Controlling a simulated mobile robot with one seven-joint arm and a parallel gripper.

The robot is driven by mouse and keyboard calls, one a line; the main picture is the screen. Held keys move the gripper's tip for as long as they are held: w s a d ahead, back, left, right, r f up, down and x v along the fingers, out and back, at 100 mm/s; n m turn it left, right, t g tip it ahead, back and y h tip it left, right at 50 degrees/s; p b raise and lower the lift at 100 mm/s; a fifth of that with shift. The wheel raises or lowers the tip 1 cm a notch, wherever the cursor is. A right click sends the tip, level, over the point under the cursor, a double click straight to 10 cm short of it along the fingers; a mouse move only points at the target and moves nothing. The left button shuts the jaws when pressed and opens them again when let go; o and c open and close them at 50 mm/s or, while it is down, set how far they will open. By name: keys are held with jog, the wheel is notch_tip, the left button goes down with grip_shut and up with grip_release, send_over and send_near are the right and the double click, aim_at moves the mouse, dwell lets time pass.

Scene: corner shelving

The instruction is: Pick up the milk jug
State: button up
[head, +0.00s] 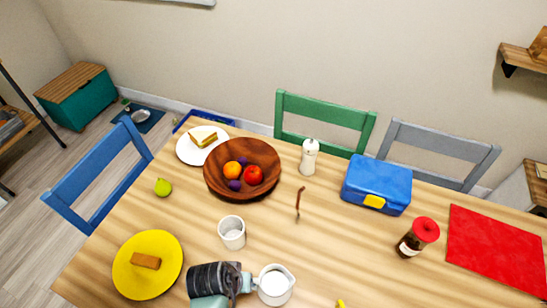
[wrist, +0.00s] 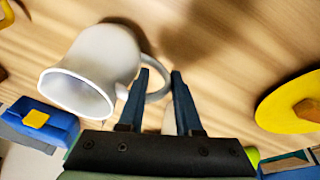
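The milk jug (head: 275,286) is white and stands upright on the wooden table at the near edge of the head view, with white milk showing inside. In the wrist view the jug (wrist: 95,70) fills the left side, its rim toward the lower left and its handle toward my gripper. My gripper (wrist: 161,72) is open, with its two dark fingers apart. The handle's outer curve shows between the fingers, close to the right one. In the head view my arm lies just left of the jug and hides the fingertips.
A white cup (head: 232,233) stands just beyond my arm. A yellow plate (head: 130,280) with a brown block is to the left. Table right of the jug is mostly clear.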

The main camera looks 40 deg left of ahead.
grip_shut()
jog(key=shift+w+r, duration=0.1)
dwell(1.0)
